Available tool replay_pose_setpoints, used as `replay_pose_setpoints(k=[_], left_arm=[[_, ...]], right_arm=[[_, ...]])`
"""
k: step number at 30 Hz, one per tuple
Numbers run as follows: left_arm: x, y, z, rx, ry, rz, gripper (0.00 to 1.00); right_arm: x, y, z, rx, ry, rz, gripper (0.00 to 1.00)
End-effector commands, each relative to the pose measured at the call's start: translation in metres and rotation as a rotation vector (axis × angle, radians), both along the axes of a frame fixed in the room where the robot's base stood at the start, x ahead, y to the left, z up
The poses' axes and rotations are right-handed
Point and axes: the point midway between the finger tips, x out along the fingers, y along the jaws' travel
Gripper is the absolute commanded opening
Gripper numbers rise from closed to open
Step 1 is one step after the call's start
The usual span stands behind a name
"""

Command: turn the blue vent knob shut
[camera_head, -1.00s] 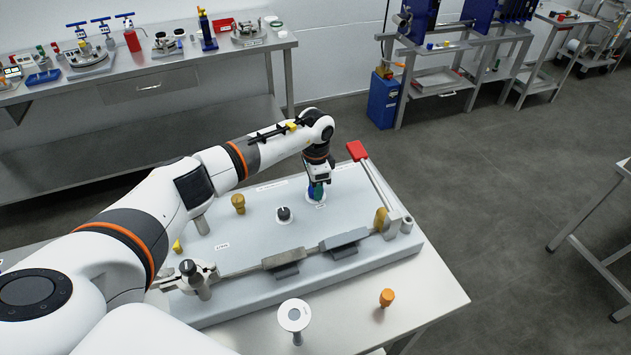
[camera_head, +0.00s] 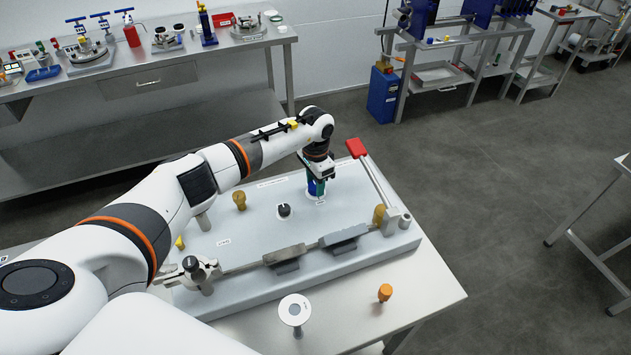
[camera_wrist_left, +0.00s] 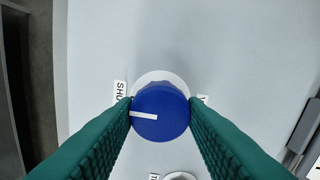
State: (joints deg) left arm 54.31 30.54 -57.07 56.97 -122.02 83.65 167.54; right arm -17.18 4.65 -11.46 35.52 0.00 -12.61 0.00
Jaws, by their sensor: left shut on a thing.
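The blue vent knob (camera_wrist_left: 160,112) sits on a round white plate on the panel. Its white pointer line points left in the left wrist view, a little below the label reading "SHU" (camera_wrist_left: 120,92). A second label on its right is partly hidden by a finger. My left gripper (camera_wrist_left: 160,118) has its green fingers shut on the knob, one on each side. In the head view, my left gripper (camera_head: 316,188) reaches down onto the knob near the back right of the panel (camera_head: 245,230). My right gripper is not in view.
A red-handled lever (camera_head: 357,148) rises right of the knob. A black knob (camera_head: 284,210) and a brass-coloured knob (camera_head: 239,200) stand to its left. Grey clamps (camera_head: 345,238) line the front edge. An orange peg (camera_head: 385,292) and a white disc on a post (camera_head: 295,309) stand in front.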

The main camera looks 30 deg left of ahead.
Motion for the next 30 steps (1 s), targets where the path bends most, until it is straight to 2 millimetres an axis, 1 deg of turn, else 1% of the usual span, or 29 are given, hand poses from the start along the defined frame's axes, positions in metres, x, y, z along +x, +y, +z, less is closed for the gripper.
replay_pose_setpoints(k=[1,2,3,5,13,17,20,27,30], left_arm=[[0.002,0.001,0.003,-0.001,-0.008,0.003,0.15],[0.002,0.001,0.003,-0.001,-0.008,0.003,0.43],[0.002,0.001,0.003,-0.001,-0.008,0.003,0.49],[0.002,0.001,0.002,-0.001,-0.007,0.002,0.59],[0.001,0.000,0.001,-0.001,-0.003,0.000,0.59],[0.002,0.000,0.008,-0.002,-0.005,0.000,0.59],[0.002,0.000,0.022,-0.002,-0.007,-0.002,0.59],[0.002,0.001,0.072,0.000,-0.009,0.000,0.59],[0.002,0.000,0.092,-0.002,-0.008,0.000,0.59]], right_arm=[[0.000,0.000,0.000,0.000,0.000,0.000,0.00],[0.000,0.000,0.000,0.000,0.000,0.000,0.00],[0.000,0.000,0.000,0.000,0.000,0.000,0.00],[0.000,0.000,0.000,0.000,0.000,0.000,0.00],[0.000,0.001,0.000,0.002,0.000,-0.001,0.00],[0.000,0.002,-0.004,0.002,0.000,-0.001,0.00],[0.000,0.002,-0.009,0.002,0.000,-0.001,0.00],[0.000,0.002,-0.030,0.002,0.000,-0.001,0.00],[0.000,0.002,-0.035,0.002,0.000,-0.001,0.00]])
